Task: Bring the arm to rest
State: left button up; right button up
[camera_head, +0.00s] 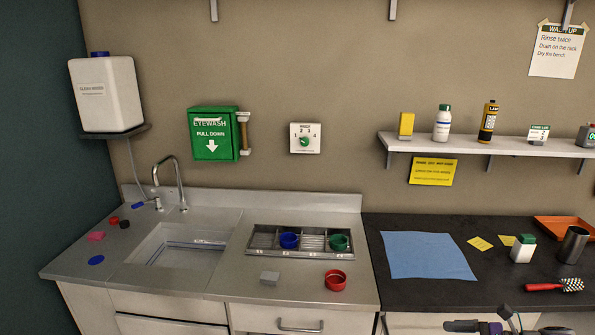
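The dark end of my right arm, with what seems to be its gripper (488,325), shows at the bottom edge right of centre, in front of the dark bench. Most of it is cut off by the frame, and I cannot tell whether its fingers are open or shut. No held thing shows there. My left arm and gripper are not in view.
The dark bench (400,293) carries a blue mat (425,256), a red-handled brush (555,285), a white green-capped bottle (522,248) and a dark cup (573,245). Left are a sink (180,250), a rack (265,240) with blue and green cups, and a red cup (335,280).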

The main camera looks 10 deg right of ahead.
jog(key=a+f+n+g+h, duration=0.2)
jog(key=a+f+n+g, duration=0.15)
jog(key=a+f, duration=0.7)
jog(key=a+f+n+g+h, duration=0.1)
jog(key=a+f+n+g, duration=0.25)
jog(key=a+f, duration=0.7)
jog(key=s+a+f+n+h, duration=0.1)
jog(key=s+a+f+n, duration=0.4)
jog(key=a+n, duration=0.3)
jog(key=s+a+f+n+h, duration=0.2)
jog(key=s+a+f+n, duration=0.4)
jog(key=a+n, duration=0.2)
jog(key=shift+s+a+g+h, duration=0.3)
jog(key=shift+a+g, duration=0.1)
jog(key=shift+a, duration=0.2)
